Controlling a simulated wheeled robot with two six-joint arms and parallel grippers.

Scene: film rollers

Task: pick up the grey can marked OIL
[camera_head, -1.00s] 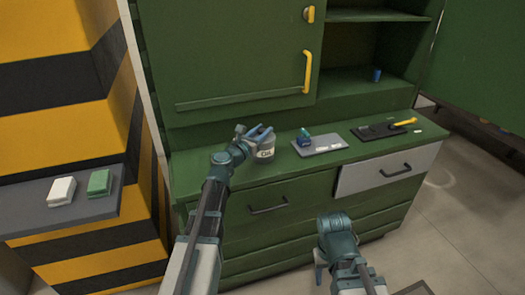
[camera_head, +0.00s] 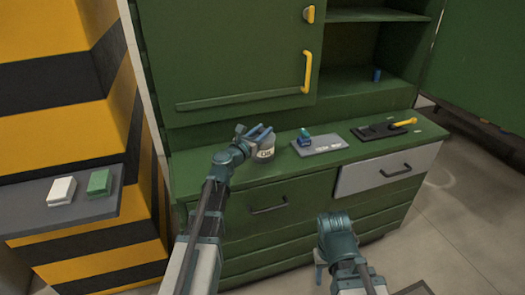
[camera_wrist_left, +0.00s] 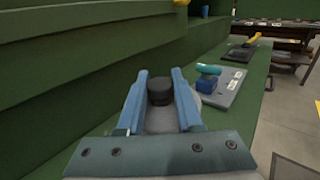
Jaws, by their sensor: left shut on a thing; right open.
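The grey can marked OIL (camera_head: 266,151) stands upright on the green cabinet's counter, its label facing me in the head view. My left gripper (camera_head: 256,133) is shut on the can's upper part. In the left wrist view the dark cap (camera_wrist_left: 160,91) shows between the two blue fingers of the left gripper (camera_wrist_left: 160,95), with the grey can body below. The fingers hide part of the can's sides. My right gripper (camera_head: 320,262) is low in front of the cabinet drawers, apart from everything, open.
Right of the can, a grey tray (camera_head: 328,146) carries a blue-and-teal object (camera_head: 304,137). Further right lies a dark tray (camera_head: 372,132) with a yellow-handled tool (camera_head: 404,122). A closed cabinet door (camera_head: 235,55) rises behind the can. A side shelf (camera_head: 30,215) holds white and green blocks.

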